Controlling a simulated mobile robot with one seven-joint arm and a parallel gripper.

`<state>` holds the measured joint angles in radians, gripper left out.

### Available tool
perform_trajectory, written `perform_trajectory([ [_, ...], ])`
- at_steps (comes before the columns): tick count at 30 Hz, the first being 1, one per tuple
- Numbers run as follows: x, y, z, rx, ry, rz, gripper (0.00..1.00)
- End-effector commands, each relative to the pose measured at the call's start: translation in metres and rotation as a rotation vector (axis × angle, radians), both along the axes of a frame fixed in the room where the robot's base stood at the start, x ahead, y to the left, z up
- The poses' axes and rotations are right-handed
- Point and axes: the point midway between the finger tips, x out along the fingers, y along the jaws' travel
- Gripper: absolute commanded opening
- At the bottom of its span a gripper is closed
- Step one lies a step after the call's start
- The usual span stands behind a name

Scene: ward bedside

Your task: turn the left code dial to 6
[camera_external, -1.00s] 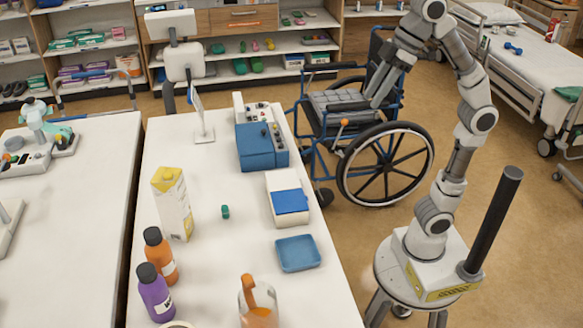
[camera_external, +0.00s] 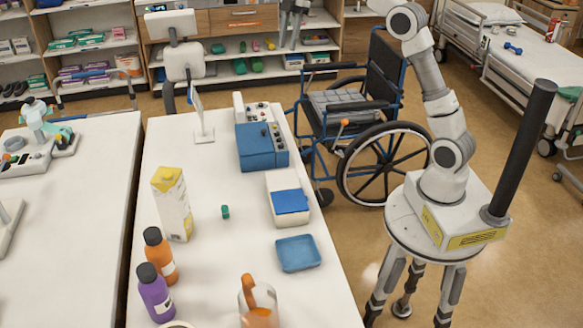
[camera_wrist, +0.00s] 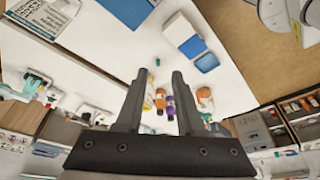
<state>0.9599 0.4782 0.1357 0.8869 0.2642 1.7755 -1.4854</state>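The knobs are too small to read, and I cannot tell which is the left code dial. A blue shape at the top edge of the wrist view (camera_wrist: 128,8) looks like part of this box; no dial shows there. My gripper (camera_external: 290,40) hangs high at the top of the external view, in front of the shelves and apart from the box. In the wrist view my gripper (camera_wrist: 156,76) is open, with nothing between its fingers.
A grey device with knobs (camera_external: 258,113) stands behind the blue box, and a screen (camera_external: 202,115) to its left. A white box with a blue top (camera_external: 288,198) and a blue tray (camera_external: 298,253) are nearer. A carton (camera_external: 173,204) and bottles (camera_external: 154,293) stand left. A wheelchair (camera_external: 375,165) is beside the table.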

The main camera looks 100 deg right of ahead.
Motion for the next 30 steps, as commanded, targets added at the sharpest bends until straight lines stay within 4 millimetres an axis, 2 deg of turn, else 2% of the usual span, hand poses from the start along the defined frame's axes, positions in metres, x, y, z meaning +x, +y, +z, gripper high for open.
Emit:
perform_trajectory([
  [1,-0.008,-0.019,0.006,0.016,-0.009,0.012,0.37],
  [6,-0.032,-0.068,-0.005,0.046,-0.060,0.073,0.37],
  [13,-0.031,-0.063,-0.080,0.047,-0.059,0.083,0.37],
  [18,-0.031,-0.063,-0.145,0.047,-0.057,0.082,0.37],
  [21,-0.030,-0.063,-0.177,0.045,-0.059,0.082,0.37],
  [30,-0.024,-0.058,-0.214,0.042,-0.060,0.084,0.37],
])
